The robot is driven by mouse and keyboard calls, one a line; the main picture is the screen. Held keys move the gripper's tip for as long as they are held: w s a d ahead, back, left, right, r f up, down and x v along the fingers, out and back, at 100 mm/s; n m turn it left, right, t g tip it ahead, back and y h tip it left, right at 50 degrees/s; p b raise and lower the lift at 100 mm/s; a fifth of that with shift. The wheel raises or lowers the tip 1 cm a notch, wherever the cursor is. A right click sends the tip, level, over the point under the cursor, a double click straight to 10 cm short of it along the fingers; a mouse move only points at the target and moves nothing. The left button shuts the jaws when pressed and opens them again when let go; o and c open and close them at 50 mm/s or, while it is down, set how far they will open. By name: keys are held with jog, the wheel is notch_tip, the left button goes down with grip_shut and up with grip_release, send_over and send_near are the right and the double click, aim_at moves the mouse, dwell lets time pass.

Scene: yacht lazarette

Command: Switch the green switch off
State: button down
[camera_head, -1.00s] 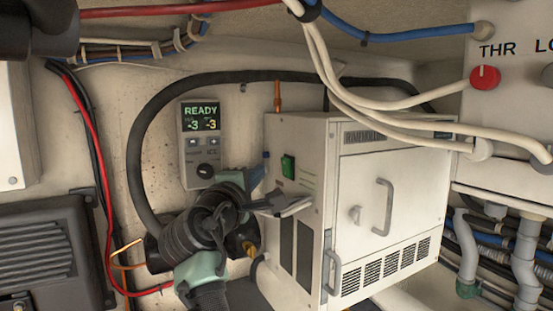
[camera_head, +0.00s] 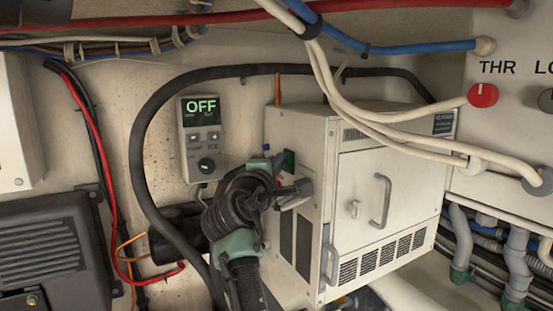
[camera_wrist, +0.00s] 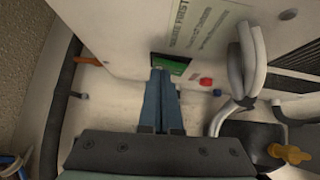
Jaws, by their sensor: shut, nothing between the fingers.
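The green switch (camera_head: 289,159) is on the upper left face of the white box (camera_head: 356,185) in the head view, partly behind my gripper. It also shows in the wrist view (camera_wrist: 172,62) as a green rocker in a dark frame. My gripper (camera_head: 306,187) is shut and empty. In the wrist view its two blue fingers lie together, with their tips (camera_wrist: 160,72) at the lower left edge of the switch. I cannot tell whether they touch it. The display panel (camera_head: 202,137) on the wall reads OFF.
A black hose (camera_head: 140,150) arches behind the arm to the box. Pale cables (camera_head: 380,125) hang across the box's upper right. In the wrist view a small red part (camera_wrist: 206,81) sits right of the switch. A red knob (camera_head: 483,95) is on the right panel.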

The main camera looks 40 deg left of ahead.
jog(key=b+v, duration=0.6)
jog(key=v, duration=0.7)
jog(key=shift+d+r, duration=0.1)
dwell(0.5)
jog(key=d+r+m+t, duration=0.2)
jog(key=d+r+m, duration=0.25)
jog(key=d, duration=0.35)
jog(key=d+r+m+t, duration=0.2)
jog(key=d+r+m, duration=0.1)
jog(key=d+m, duration=0.4)
jog(key=s+d+r+m+t+h, duration=0.2)
jog(key=s+d+m, duration=0.3)
jog(key=d, duration=0.4)
jog(key=s+d+r+m+t+h, duration=0.3)
jog(key=s+d+m+t+h, duration=0.1)
jog(key=d, duration=0.6)
jog(key=shift+s+m+h, duration=0.6)
jog(key=shift+m, duration=0.65)
